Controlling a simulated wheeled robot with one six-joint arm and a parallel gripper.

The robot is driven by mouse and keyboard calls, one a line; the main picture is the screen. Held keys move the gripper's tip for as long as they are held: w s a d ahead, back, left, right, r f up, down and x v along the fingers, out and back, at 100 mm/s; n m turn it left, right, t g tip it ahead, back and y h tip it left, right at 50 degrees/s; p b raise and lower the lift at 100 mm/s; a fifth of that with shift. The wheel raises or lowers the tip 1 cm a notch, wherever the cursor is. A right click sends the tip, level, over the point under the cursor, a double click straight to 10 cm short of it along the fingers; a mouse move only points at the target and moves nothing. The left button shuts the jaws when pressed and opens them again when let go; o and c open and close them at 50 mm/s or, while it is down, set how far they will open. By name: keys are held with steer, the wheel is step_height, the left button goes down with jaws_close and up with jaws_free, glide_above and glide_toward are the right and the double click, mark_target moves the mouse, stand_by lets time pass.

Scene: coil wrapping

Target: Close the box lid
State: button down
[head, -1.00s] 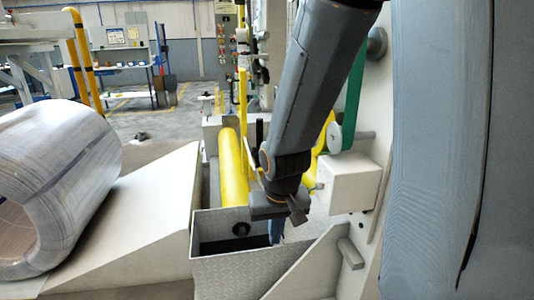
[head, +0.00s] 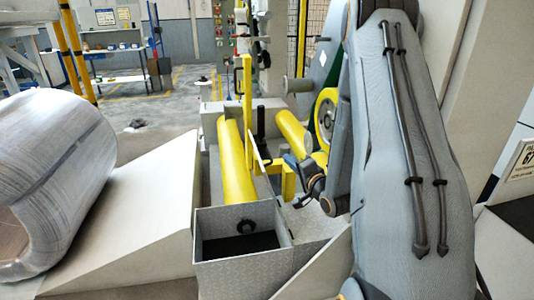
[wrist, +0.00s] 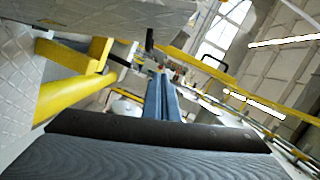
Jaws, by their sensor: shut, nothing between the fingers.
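The box (head: 240,272) is grey diamond-plate metal, low in the middle of the head view, with its top open and its inside dark. A panel with a black round knob (head: 245,226) stands at its back; I cannot tell whether this is the lid or the back wall. My gripper (head: 290,160) is small in the head view, beyond and to the right of the box, apart from it. In the wrist view my gripper (wrist: 160,80) has its blue fingers together and empty. Patterned metal plate (wrist: 110,15) fills the upper left there.
A thick yellow roller (head: 236,165) and a yellow post (head: 247,90) are behind the box. A pale ramp (head: 145,220) and a large wrapped coil (head: 50,170) are at left. My arm fills the right side.

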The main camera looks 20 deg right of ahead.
steer(key=w+a+p, duration=0.1)
steer(key=w, duration=0.2)
steer(key=w+a+f, duration=0.1)
steer(key=w+a, duration=0.1)
steer(key=w, duration=0.2)
steer(key=w+a+p, duration=0.1)
steer(key=w, duration=0.2)
steer(key=shift+w+a+f+p, duration=0.3)
steer(key=shift+w+f+p, duration=0.05)
steer(key=shift+w+f, duration=0.05)
